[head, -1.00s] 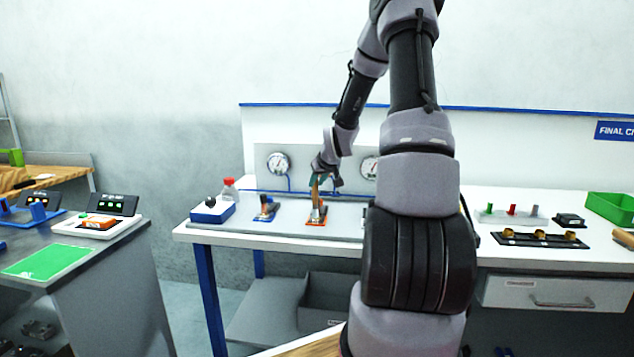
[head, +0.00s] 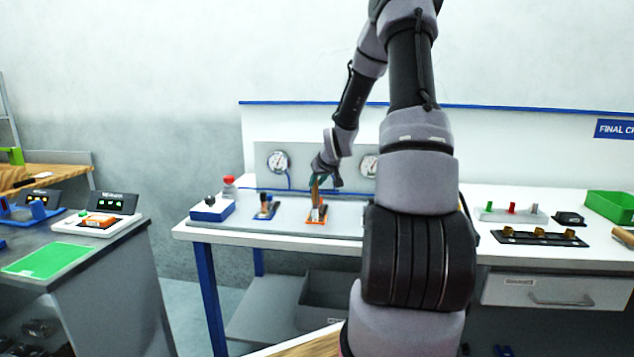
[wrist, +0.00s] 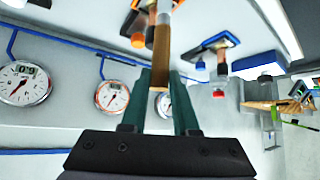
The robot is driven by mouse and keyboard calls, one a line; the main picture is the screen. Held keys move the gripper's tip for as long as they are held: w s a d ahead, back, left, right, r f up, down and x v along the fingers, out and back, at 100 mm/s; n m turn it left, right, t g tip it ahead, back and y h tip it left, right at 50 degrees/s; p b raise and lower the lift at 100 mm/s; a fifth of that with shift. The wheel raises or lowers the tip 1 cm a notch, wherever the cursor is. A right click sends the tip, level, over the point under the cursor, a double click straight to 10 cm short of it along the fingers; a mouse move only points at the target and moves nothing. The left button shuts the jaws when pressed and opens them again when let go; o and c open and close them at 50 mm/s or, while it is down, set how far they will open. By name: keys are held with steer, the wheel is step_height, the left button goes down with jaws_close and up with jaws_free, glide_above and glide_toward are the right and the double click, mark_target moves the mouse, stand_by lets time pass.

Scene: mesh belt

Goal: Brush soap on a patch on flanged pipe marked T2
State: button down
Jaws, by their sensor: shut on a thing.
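My gripper (head: 325,176) is over the back bench, with its teal fingers (wrist: 160,88) shut on a brush. The brush's wooden handle (wrist: 162,50) runs from the fingers towards the pipe piece on the orange stand (wrist: 137,22). In the head view this orange stand (head: 317,216) is directly below my gripper. The brush's tip overlaps the piece there; I cannot tell whether it touches. A second piece is on a blue stand (head: 265,211) to the left, also in the wrist view (wrist: 213,47). No T2 mark can be read, and no soap patch can be made out.
Pressure gauges (head: 278,161) are on the panel behind. A bottle with a red cap (head: 229,187) and a blue-and-white box (head: 212,209) stand at the bench's left end. My arm hides the bench's middle. A black block with brass parts (head: 540,238) lies right.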

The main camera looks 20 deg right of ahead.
steer(key=shift+s+d, duration=0.1)
steer(key=shift+s+d, duration=0.25)
steer(key=shift+d, duration=0.1)
steer(key=shift+w+a, duration=0.35)
steer(key=shift+a, duration=0.1)
steer(key=shift+a, duration=0.1)
steer(key=shift+w+a, duration=0.3)
steer(key=shift+a, duration=0.05)
steer(key=shift+d, duration=0.1)
